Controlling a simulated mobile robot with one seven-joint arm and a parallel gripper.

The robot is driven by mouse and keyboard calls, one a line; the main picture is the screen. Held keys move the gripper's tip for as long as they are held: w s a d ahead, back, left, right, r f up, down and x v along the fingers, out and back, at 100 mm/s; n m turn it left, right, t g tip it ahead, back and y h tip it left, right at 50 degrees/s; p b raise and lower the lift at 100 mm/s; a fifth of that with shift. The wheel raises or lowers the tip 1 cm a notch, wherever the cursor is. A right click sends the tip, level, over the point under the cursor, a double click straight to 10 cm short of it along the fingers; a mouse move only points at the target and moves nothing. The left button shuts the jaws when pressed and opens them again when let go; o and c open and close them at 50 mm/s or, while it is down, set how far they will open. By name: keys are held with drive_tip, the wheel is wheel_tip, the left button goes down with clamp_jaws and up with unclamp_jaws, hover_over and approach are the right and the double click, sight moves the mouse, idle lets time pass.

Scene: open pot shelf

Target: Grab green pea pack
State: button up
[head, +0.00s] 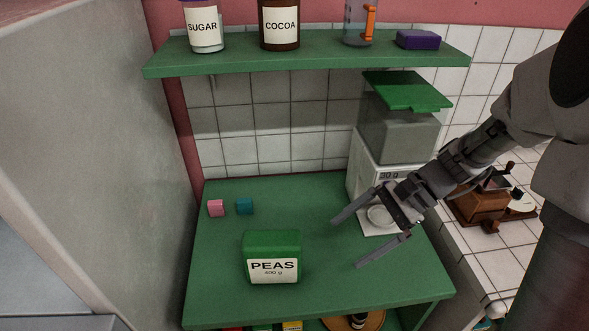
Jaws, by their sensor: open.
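The green pea pack (272,257) stands upright on the green shelf board, near its front edge. Its white label reads PEAS 400 g and faces me. My gripper (346,244) is to the right of the pack, above the board, with its two fingers spread apart and pointing left towards the pack. Nothing is between the fingers, and they do not touch the pack.
A white scale (362,180) with a green-lidded container (400,125) stands behind my gripper. An upper shelf (320,57) holds jars. A wooden grinder (480,205) is at right.

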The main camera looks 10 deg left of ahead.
sight(273, 260)
drive_tip(key=w+f+m+y+b, duration=0.2)
drive_tip(key=w+f+m+y, duration=0.25)
drive_tip(key=f, duration=0.45)
drive_tip(key=shift+m, duration=0.55)
drive_tip(key=x, duration=0.8)
drive_tip(key=w+x, duration=0.1)
drive_tip(key=x, duration=0.3)
drive_tip(key=shift+a, duration=0.2)
drive_tip(key=shift+t, duration=0.3)
drive_tip(key=shift+w+p+x, duration=0.15)
drive_tip(key=shift+x, duration=1.35)
drive_tip(key=shift+w+p+x, duration=0.15)
drive_tip(key=shift+x, duration=1.35)
drive_tip(key=shift+r, duration=0.1)
drive_tip(key=shift+c, duration=0.3)
clamp_jaws()
